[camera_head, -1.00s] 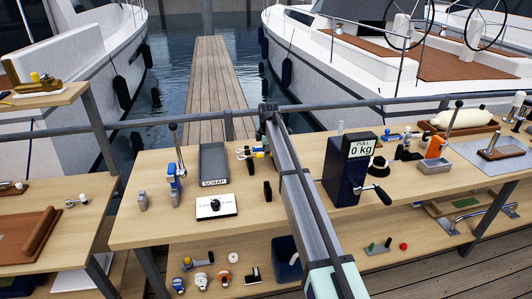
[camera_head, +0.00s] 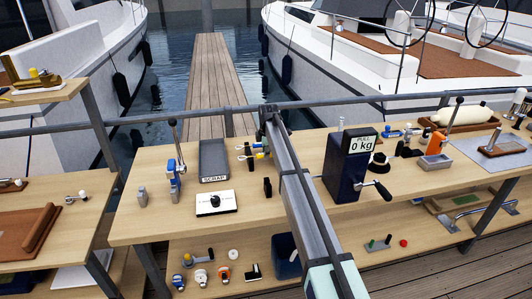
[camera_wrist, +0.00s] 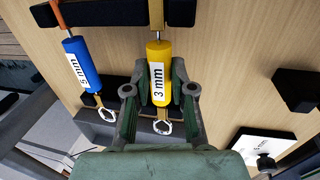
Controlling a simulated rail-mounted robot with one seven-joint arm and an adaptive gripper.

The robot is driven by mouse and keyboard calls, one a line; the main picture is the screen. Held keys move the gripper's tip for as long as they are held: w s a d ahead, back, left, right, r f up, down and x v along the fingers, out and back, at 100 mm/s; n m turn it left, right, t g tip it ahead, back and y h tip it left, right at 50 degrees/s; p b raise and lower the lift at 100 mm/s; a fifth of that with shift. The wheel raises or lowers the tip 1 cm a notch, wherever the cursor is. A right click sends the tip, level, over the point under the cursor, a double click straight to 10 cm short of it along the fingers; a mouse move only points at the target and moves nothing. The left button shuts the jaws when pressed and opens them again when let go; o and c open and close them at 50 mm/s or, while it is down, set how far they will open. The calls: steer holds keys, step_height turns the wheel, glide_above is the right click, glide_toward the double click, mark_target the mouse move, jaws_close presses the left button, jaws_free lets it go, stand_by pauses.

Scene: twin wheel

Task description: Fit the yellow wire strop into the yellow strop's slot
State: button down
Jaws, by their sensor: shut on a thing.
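The yellow wire strop (camera_wrist: 158,58), marked 3 mm, lies lengthwise between the fingers of my gripper (camera_wrist: 160,92) in the wrist view. The gripper is shut on it. Its upper end passes across a dark rack bar (camera_wrist: 105,13); its metal eye shows below, between the fingers. I cannot tell whether it sits in a slot or above it. In the head view the yellow strop (camera_head: 260,155) shows small beside my arm, and the gripper is mostly hidden.
A scrap tray (camera_head: 214,160) and a white box with a black knob (camera_head: 215,203) stand left of my arm. A dark pull-scale box (camera_head: 348,168) with a crank stands right. A dark block (camera_wrist: 297,88) lies right in the wrist view.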

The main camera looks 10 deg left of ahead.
steer(key=shift+f, duration=0.35)
steer(key=c, duration=0.9)
jaws_free()
steer(key=shift+r, duration=0.1)
step_height(320, 180, up, 12)
steer(key=s, duration=0.2)
steer(key=shift+s+d+f, duration=0.15)
steer(key=shift+d+f, duration=0.05)
steer(key=shift+d, duration=0.2)
